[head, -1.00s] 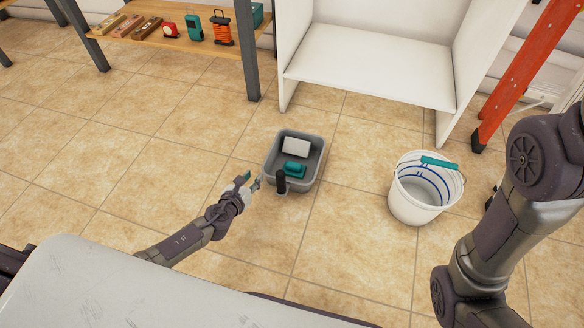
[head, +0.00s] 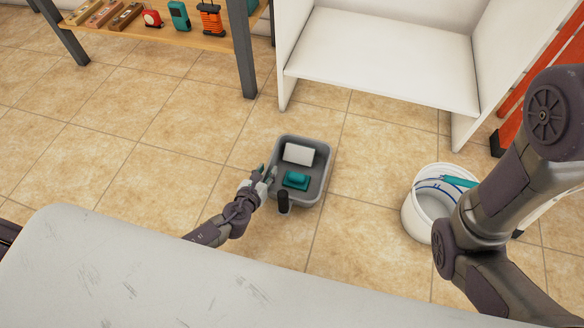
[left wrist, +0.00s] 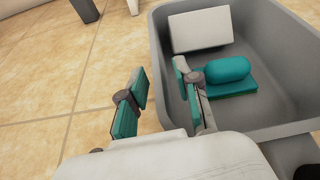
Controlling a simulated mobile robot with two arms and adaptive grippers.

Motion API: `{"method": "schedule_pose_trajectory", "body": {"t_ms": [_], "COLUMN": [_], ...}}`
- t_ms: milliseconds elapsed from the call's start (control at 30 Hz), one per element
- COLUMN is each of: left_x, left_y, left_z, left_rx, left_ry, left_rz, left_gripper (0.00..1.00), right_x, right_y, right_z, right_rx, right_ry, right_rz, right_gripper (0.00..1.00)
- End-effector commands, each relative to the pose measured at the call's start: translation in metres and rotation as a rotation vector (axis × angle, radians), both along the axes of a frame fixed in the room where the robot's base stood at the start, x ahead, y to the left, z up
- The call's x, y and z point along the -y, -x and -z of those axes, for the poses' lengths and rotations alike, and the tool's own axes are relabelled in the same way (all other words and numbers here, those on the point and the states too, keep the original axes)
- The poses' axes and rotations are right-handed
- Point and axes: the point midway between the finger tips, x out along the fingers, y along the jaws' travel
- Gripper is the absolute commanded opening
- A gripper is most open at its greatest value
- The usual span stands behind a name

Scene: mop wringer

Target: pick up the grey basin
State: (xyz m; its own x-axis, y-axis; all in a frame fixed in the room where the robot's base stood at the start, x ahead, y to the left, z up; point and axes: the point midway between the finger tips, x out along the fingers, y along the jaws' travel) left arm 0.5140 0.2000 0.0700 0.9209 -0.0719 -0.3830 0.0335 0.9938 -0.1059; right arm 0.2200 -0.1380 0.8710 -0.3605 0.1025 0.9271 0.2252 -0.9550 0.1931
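The grey basin (head: 324,175) stands on the tiled floor, and its inside fills the right of the left wrist view (left wrist: 265,131). It holds a white block (head: 299,153) and a teal block with a rounded grip (head: 296,180). A dark cylinder (head: 283,198) sits at its near side. My left gripper (head: 268,176) is at the basin's left wall. In the left wrist view its teal-padded fingers (left wrist: 160,92) are apart, one outside the wall and one over the inside. I cannot tell whether they touch it. My right arm shows at the right; its gripper is out of view.
A white bucket (head: 418,211) stands to the right, partly behind my right arm. A white open cabinet (head: 385,58) is behind the basin, and a wooden shelf (head: 190,37) with several items is at the back left. Floor left of the basin is clear.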

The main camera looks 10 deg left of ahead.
Motion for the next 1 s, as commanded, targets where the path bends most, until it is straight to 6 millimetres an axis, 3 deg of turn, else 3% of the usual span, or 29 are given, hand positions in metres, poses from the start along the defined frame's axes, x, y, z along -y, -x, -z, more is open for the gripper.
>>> {"method": "schedule_pose_trajectory", "body": {"t_ms": [233, 433, 1000], "left_x": [0.0027, 0.0023, 0.0009], "left_y": [0.0014, 0.0012, -0.0005], "left_z": [0.0011, 0.0010, -0.0025], "left_rx": [0.000, 0.000, 0.002], "left_ry": [0.001, 0.001, 0.002], "left_rz": [0.001, 0.001, -0.001], "left_gripper": [0.32, 0.01, 0.00], "right_x": [-0.0004, 0.0009, 0.0007], "right_y": [-0.0013, 0.0033, 0.0003], "right_z": [0.0006, 0.0013, -0.0010], "right_rx": [-0.003, 0.005, -0.001], "right_ry": [0.001, -0.002, -0.002], "right_rz": [0.001, -0.001, -0.002], "right_gripper": [0.59, 0.59, 0.59]}}
